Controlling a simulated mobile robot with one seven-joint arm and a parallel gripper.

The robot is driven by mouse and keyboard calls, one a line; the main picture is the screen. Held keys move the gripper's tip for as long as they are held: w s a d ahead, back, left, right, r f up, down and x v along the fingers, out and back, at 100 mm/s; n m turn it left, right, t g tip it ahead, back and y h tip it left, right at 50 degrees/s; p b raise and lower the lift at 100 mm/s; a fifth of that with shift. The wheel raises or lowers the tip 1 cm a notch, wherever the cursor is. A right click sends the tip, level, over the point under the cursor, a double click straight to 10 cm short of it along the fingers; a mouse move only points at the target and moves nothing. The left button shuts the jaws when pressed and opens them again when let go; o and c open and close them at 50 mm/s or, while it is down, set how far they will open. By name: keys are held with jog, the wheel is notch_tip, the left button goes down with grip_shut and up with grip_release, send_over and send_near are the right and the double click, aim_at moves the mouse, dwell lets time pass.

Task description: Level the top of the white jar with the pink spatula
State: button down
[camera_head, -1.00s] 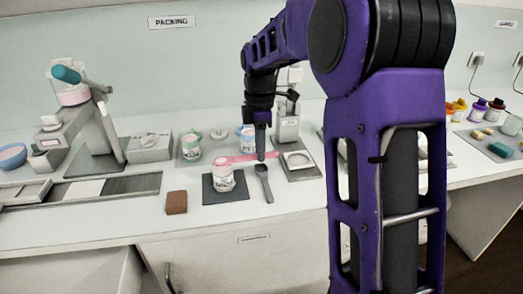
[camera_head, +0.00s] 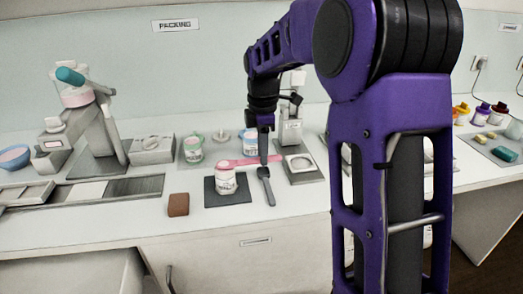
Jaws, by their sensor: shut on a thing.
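The white jar (camera_head: 225,183) with dark lettering stands upright on a dark square mat (camera_head: 242,195) on the counter. The pink spatula (camera_head: 249,161) lies level in the air, its broad left end at the jar's top and its right end at my gripper. Whether the spatula touches the rim cannot be told at this size. My gripper (camera_head: 263,160) points down behind and to the right of the jar, shut on the spatula's handle. The fingertips are small and partly merged with the handle.
A grey spoon-like tool (camera_head: 265,186) lies right of the mat, and a brown block (camera_head: 178,205) lies left of it. A green-rimmed jar (camera_head: 193,149) and another labelled jar (camera_head: 249,143) stand behind. A scale (camera_head: 300,164) is at the right. The counter's front is clear.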

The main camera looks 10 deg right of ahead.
jog(key=shift+s+b, duration=0.55)
jog(key=shift+s, duration=1.5)
jog(key=shift+r+p, duration=2.35)
jog(key=shift+r, duration=0.15)
